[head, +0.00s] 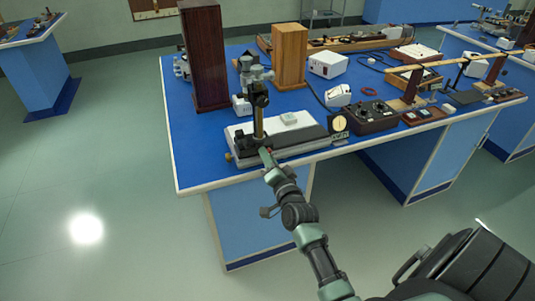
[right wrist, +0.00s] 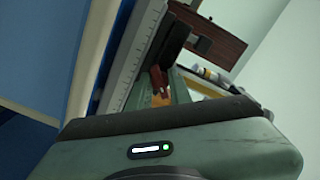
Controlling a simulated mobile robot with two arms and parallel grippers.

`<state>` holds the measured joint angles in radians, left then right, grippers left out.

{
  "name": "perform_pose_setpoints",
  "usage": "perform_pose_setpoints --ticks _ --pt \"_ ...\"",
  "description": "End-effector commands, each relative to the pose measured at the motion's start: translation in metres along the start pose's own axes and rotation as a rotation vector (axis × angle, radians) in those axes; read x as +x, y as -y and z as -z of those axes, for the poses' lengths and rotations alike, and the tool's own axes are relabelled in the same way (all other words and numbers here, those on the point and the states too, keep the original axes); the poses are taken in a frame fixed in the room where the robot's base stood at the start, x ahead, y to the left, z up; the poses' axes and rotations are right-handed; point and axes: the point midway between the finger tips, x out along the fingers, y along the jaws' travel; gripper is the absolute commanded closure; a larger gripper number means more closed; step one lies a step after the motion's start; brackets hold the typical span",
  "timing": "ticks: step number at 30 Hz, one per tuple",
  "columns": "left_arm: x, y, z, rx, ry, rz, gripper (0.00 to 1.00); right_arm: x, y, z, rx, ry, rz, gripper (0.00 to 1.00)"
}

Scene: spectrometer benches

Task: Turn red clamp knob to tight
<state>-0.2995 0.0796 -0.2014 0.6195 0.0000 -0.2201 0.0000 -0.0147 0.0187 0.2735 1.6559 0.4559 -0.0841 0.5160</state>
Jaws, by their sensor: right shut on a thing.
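The red clamp knob (right wrist: 158,80) shows as a small red-brown piece between my fingers in the right wrist view. My right gripper (head: 266,154) is at the front edge of the white-and-black instrument base (head: 238,130), at the foot of its upright post (head: 259,120). It is shut on the knob, and the fingers hide much of it. In the right wrist view the gripper (right wrist: 160,92) points along the pale side of the base. The knob's turn position cannot be read. My left gripper is not in view.
The blue bench top (head: 200,160) carries a dark wooden box (head: 205,60), a lighter wooden box (head: 290,55) and a dark control box (head: 372,118) with knobs. The bench's front edge lies just under my right arm. Floor at the left is clear.

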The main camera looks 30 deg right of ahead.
Motion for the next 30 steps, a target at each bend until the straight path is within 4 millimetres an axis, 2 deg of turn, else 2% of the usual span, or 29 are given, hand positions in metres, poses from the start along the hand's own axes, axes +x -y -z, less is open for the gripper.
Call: perform_pose_setpoints --ticks 18,30 --pt "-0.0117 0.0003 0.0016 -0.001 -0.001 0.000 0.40 0.0001 0.0006 0.0003 0.565 0.000 0.000 1.00" --pt "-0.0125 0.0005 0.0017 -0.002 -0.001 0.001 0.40 0.0001 0.0004 0.0001 0.787 0.000 0.000 1.00"
